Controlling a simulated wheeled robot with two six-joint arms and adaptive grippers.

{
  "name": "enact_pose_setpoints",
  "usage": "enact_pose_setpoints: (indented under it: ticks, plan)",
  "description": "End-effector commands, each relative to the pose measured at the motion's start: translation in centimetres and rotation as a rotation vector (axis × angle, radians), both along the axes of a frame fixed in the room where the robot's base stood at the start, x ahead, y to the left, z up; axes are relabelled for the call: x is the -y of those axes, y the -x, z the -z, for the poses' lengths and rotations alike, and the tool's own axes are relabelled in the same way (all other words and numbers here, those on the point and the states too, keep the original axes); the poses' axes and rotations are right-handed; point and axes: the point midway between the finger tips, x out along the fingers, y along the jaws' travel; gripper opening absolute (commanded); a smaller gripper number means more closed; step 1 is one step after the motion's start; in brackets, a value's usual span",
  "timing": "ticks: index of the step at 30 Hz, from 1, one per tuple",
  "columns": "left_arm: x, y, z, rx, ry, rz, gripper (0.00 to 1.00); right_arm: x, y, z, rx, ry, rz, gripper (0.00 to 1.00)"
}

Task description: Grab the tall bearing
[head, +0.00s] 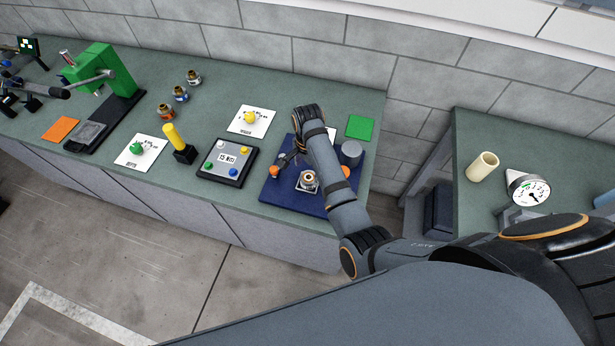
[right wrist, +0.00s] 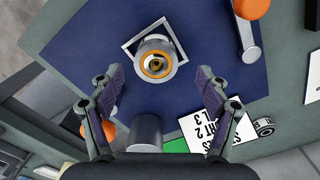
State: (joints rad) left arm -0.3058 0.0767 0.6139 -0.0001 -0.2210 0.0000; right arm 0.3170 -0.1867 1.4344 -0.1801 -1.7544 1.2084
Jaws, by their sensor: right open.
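A silver bearing with a copper-orange ring (head: 308,178) stands upright in a pale square frame on the dark blue mat (head: 283,196). It shows from above in the right wrist view (right wrist: 156,60). I take it as the tall bearing; the pictures do not settle its height. My right gripper (head: 290,158) is above the back of the mat. In the right wrist view its two fingers (right wrist: 160,80) are spread and empty, with the bearing ahead, between their lines and apart from them.
A grey cylinder (head: 351,151) and orange knobs (head: 274,171) stand on the mat around the bearing. A button box (head: 227,160) is left of the mat. Several small spools (head: 180,94) stand farther left. A green press (head: 103,70) is at the far left.

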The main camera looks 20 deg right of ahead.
Motion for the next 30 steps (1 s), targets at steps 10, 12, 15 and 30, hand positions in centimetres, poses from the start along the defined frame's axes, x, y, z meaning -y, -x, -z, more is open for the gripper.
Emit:
enact_pose_setpoints:
  ticks: [10, 12, 15, 30]
  plan:
    - [-0.2, -1.5, -1.3, 0.023, -0.002, 0.001, 0.40, -0.1, 0.0, 2.8, 0.000, 0.000, 0.000, 0.76]
    - [-0.2, -0.5, -1.2, 0.008, -0.003, 0.001, 0.40, -0.1, 0.0, 2.8, 0.001, 0.000, 0.000, 0.76]
    - [-0.2, 0.3, -1.1, -0.004, -0.003, 0.000, 0.40, -0.1, 0.0, 2.8, 0.001, 0.000, 0.000, 0.66]
    - [-0.2, -1.3, -1.3, 0.020, -0.003, 0.002, 0.40, -0.1, 0.0, 2.6, 0.003, 0.000, 0.000, 0.00]
